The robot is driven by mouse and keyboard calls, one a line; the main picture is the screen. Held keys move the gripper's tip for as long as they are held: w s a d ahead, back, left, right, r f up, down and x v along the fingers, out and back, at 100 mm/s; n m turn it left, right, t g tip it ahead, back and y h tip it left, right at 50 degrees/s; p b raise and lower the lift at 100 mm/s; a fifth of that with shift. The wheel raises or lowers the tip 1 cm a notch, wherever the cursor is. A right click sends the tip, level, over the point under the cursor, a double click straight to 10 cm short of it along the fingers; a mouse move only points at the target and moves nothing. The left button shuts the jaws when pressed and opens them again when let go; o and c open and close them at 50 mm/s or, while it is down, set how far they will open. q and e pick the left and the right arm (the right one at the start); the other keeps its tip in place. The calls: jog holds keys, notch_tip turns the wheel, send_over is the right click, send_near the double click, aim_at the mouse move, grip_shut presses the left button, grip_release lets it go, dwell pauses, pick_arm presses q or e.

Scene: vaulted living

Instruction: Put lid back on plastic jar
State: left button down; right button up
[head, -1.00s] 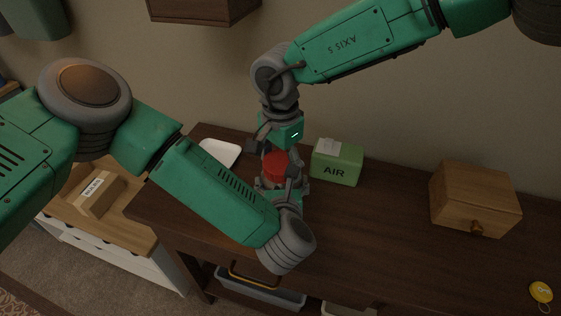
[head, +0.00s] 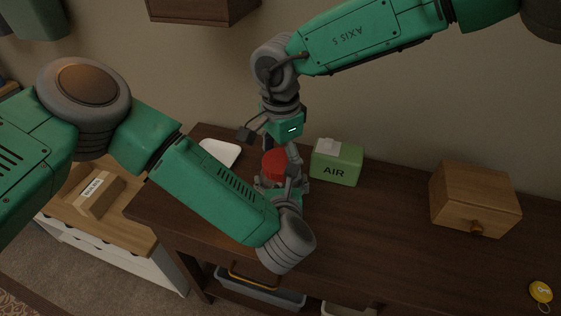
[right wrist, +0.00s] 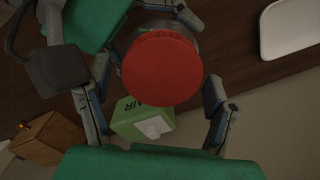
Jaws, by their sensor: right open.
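The red lid (head: 274,164) sits on top of the plastic jar (right wrist: 186,40), and it fills the middle of the right wrist view (right wrist: 162,68). It looks level, but I cannot tell whether it is fully seated. The jar is mostly hidden by the lid and fingers. My left gripper (head: 281,186) holds the jar from the front with its fingers on both sides of it. My right gripper (head: 281,151) is above the lid, pointing down. Its fingers are spread on either side of the lid, clear of it.
A green AIR box (head: 337,163) stands close to the right of the jar. A white dish (head: 221,153) lies to its left. A wooden box with a knob (head: 474,198) and a yellow round item (head: 541,292) are farther right on the dark table (head: 400,240). The table's middle right is clear.

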notch_tip(320, 180, up, 3)
jog(key=shift+s+a+r, duration=0.15)
jog(key=shift+w+a+r+n, duration=0.15)
jog(key=shift+w+r+n, duration=0.05)
jog(key=shift+r+n, duration=0.8)
jog(key=shift+d+r+n, duration=0.2)
jog(key=shift+r+n, duration=0.35)
jog(key=shift+n, duration=0.15)
jog(key=shift+f, duration=0.1)
jog(key=shift+f, duration=3.95)
